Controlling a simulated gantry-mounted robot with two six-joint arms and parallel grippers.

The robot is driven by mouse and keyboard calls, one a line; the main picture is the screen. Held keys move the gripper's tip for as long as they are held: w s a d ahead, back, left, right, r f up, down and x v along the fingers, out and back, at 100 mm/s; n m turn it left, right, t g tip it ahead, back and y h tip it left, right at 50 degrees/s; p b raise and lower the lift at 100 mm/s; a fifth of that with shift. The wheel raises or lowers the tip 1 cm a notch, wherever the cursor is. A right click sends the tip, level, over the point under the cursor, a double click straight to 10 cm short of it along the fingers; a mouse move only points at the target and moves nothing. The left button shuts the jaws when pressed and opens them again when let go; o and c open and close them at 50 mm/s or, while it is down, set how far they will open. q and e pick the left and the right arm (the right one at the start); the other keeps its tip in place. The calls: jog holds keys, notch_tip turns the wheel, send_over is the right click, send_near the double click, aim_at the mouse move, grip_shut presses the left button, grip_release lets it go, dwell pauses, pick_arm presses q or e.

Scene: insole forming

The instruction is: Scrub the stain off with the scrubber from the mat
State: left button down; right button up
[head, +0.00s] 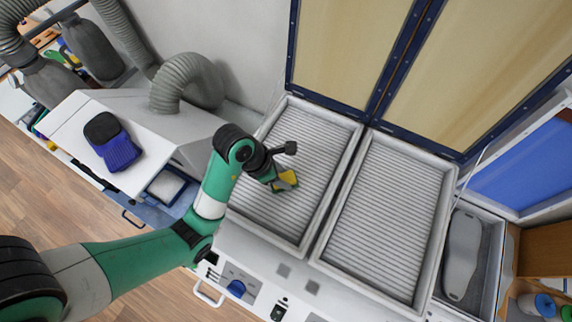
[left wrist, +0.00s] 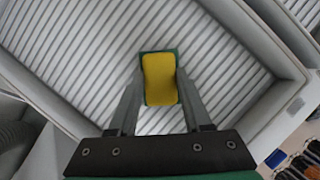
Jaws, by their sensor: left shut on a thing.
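The scrubber (head: 288,180) is a small block, yellow with a green edge. My left gripper (head: 280,177) is shut on it, over the left ribbed tray (head: 318,145) of the machine. In the left wrist view the scrubber's yellow face (left wrist: 160,78) shows between the two grey fingers, with the ribbed surface (left wrist: 95,50) behind it. I cannot tell whether the scrubber touches the ribs. I make out no stain; the scrubber and gripper may cover part of the tray. I cannot pick out the mat with certainty. My right gripper is not in view.
A second ribbed tray (head: 386,215) lies to the right, empty. Raised rims surround both trays, and tall framed panels (head: 340,50) stand behind. A grey insole shape (head: 462,255) lies in a bin at the right. A black and blue object (head: 113,142) sits on the white housing at the left.

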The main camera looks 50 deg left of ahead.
pick_arm(q)
jog(key=shift+s+d+f, duration=0.1)
jog(key=shift+s+d, duration=0.05)
jog(key=shift+s, duration=0.25)
jog(key=shift+s+d+p, duration=0.3)
jog(key=shift+s+p, duration=0.05)
jog(key=shift+s, duration=0.4)
jog(key=shift+s+d+p, duration=0.25)
jog(key=shift+s+p, duration=0.05)
jog(key=shift+s, duration=0.45)
jog(key=shift+w+a+r, duration=0.1)
jog(key=shift+w+a, duration=0.2)
jog(key=shift+w, duration=0.5)
jog(key=shift+w+a+r, duration=0.1)
jog(key=shift+w+a, duration=0.2)
jog(key=shift+w, duration=0.45)
jog(key=shift+w+a+f+b, duration=0.1)
jog(key=shift+w+a+b, duration=0.15)
jog(key=shift+w, duration=0.55)
jog(key=shift+w+a+f+b, duration=0.1)
jog(key=shift+w+a, duration=0.25)
jog(key=shift+w, duration=0.4)
jog(key=shift+w+a+r+b, duration=0.15)
jog(key=shift+w+a, duration=0.15)
jog(key=shift+w, duration=0.4)
jog(key=shift+w+a+b, duration=0.15)
jog(key=shift+w+a, duration=0.1)
jog(key=shift+w, duration=0.45)
